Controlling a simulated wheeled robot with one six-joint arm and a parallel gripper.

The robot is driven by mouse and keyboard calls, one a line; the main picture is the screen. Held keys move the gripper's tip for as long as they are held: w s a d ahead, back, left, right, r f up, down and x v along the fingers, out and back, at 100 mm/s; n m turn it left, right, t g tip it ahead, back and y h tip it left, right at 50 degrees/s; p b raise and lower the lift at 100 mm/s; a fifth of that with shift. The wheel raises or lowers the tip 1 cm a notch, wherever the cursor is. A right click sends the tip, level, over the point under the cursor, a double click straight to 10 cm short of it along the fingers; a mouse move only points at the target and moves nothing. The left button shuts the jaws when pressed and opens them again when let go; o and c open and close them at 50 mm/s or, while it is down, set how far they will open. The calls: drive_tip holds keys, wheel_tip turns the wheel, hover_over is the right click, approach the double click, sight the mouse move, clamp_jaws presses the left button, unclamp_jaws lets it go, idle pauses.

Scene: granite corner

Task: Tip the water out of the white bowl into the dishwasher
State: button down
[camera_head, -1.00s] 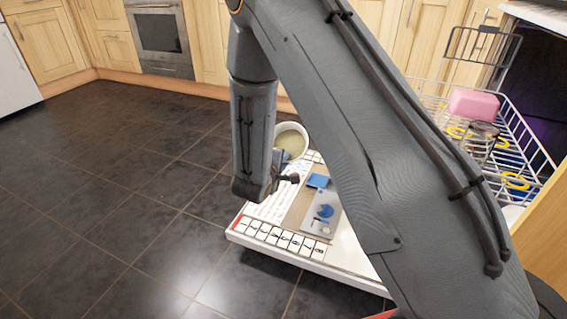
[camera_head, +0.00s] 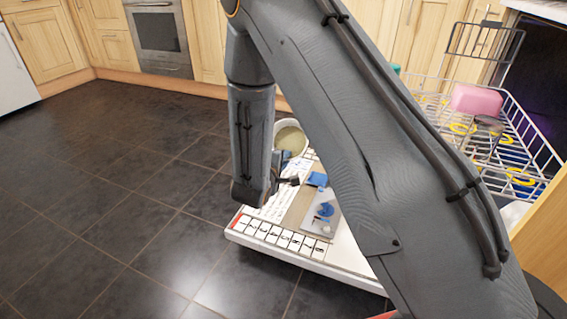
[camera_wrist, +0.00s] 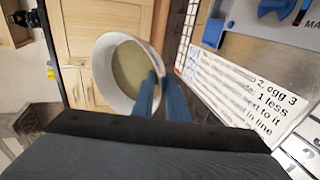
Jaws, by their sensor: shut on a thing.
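The white bowl (camera_head: 301,133) with murky yellowish water in it shows in the head view just left of my forearm, partly hidden by my arm. In the wrist view the bowl (camera_wrist: 107,62) is between and beyond the blue fingers of my gripper (camera_wrist: 160,88), which is shut on its rim. The water (camera_wrist: 130,68) is inside the bowl. The dishwasher (camera_head: 541,85) is at the right in the head view, with its wire rack (camera_head: 520,122) pulled out. My arm hides part of the space between the bowl and the rack.
A pink block (camera_head: 477,100) and yellow rings lie in the rack. A white board (camera_head: 275,234) with printed cards, blue pieces and lettered tiles is below my gripper. Wooden cabinets (camera_head: 112,45) and an oven (camera_head: 158,38) line the back. The dark tiled floor (camera_head: 105,190) at left is clear.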

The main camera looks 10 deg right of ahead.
drive_tip(key=shift+w+d+f+t+h+b, duration=0.25)
drive_tip(key=shift+t+h+b, duration=0.3)
drive_tip(key=shift+b, duration=0.7)
drive_tip(key=shift+w+d+f+t+h+b, duration=0.15)
drive_tip(key=shift+w+t+h+b, duration=0.15)
drive_tip(key=shift+t+b, duration=0.65)
drive_tip(key=shift+w+d+f+t+h+b, duration=0.25)
drive_tip(key=shift+h+b, duration=0.2)
drive_tip(key=shift+b, duration=1.1)
drive_tip(key=shift+r, duration=0.15)
drive_tip(key=shift+w+d+f+t+h+b, duration=0.1)
drive_tip(key=shift+w+f+t+h+b, duration=0.25)
drive_tip(key=shift+b, duration=0.55)
drive_tip(key=shift+s+r+t, duration=0.1)
drive_tip(key=shift+r+t, duration=0.2)
drive_tip(key=shift+d+f+b, duration=0.1)
drive_tip(key=shift+f+b, duration=0.1)
drive_tip(key=shift+b, duration=0.3)
drive_tip(key=shift+r+t, duration=0.15)
drive_tip(key=shift+t, duration=0.15)
drive_tip(key=shift+w+d+f+t+h+b, duration=0.15)
drive_tip(key=shift+w+f+t+h+b, duration=0.2)
drive_tip(key=shift+b, duration=0.4)
drive_tip(key=shift+r, duration=0.3)
